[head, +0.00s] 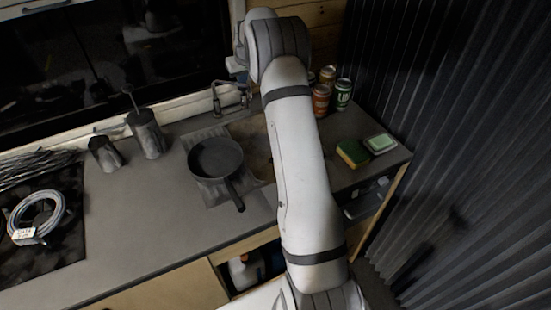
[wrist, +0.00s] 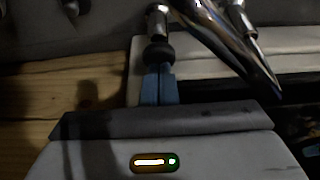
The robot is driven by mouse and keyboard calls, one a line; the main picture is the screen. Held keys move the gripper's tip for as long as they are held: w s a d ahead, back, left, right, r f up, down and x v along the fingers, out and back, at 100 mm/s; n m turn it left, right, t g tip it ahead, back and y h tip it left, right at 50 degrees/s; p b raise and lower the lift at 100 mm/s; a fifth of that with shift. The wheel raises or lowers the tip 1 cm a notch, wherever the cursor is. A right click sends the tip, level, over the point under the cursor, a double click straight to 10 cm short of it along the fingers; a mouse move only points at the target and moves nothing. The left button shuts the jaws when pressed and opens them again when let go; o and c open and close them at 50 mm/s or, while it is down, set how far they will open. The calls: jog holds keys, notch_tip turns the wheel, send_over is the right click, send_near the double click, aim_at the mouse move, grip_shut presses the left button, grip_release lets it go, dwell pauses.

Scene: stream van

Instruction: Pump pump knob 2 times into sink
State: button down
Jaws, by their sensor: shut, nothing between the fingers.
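My gripper (wrist: 158,82) shows two blue fingers pressed together with nothing between them. A dark rounded knob (wrist: 157,52) on a bright metal stem sits right at the fingertips in the wrist view. It looks like the pump knob, and I cannot tell whether the fingers touch it. The sink (head: 256,150) is partly hidden by my arm and a dark frying pan (head: 215,157). In the head view the knob and fingertips cannot be made out.
Several cans (head: 343,93) stand at the back right of the counter. A sponge (head: 352,153) and a green-and-white soap dish (head: 380,143) lie before them. Metal canisters (head: 146,133) and a coiled cable (head: 36,218) are on the left. The front left counter (head: 150,225) is clear.

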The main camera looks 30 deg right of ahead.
jog(key=shift+f, duration=0.55)
jog(key=shift+r+p, duration=1.1)
jog(key=shift+r, duration=1.35)
jog(key=shift+f, duration=0.15)
jog(key=shift+f+b, duration=1.7)
jog(key=shift+f, duration=0.6)
